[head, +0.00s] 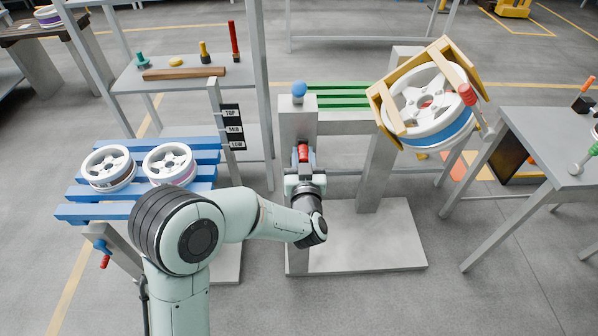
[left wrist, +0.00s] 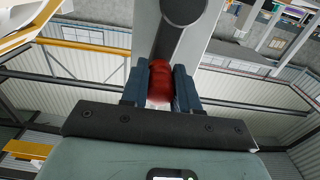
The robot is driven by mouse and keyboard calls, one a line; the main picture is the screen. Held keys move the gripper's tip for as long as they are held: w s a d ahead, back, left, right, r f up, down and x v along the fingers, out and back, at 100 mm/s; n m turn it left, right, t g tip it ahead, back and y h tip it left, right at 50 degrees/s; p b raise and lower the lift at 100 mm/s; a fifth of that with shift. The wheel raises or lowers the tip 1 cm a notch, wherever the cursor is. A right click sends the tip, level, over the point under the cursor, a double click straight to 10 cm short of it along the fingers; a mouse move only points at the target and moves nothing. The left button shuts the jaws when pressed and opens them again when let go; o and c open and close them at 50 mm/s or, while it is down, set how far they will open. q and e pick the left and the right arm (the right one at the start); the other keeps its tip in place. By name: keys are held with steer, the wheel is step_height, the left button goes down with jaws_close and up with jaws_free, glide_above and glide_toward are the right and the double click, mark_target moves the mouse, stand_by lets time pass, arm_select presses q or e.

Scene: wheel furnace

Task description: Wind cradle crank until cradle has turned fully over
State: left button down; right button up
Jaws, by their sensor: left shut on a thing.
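The cradle (head: 388,108) is a yellow frame on a grey stand at the right in the head view. It holds a white wheel (head: 445,88) with a blue band and sits tilted. My left gripper (head: 303,160) is shut on the red crank handle, low in front of the grey post (head: 298,118). In the left wrist view the red crank handle (left wrist: 160,82) sits between the two blue fingers, and a dark crank arm (left wrist: 172,42) runs up from it. My right gripper is not in view.
A red-knobbed lever (head: 467,95) sticks out at the cradle's right. A blue slatted rack (head: 85,210) with two wheels stands left, beside a TOP/MID/LOW sign (head: 233,128). A grey table (head: 545,145) stands close right of the cradle. Green slats (head: 340,97) lie behind the post.

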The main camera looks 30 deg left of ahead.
arm_select(q)
steer(key=shift+s+a+f, duration=0.25)
steer(key=shift+s+a, duration=0.05)
steer(key=shift+a, duration=0.1)
steer(key=s+a+b, duration=0.1)
steer(key=s+a+f+b, duration=0.1)
steer(key=a, duration=0.1)
steer(key=shift+a, duration=0.1)
stand_by(0.4)
steer(key=shift+f, duration=0.1)
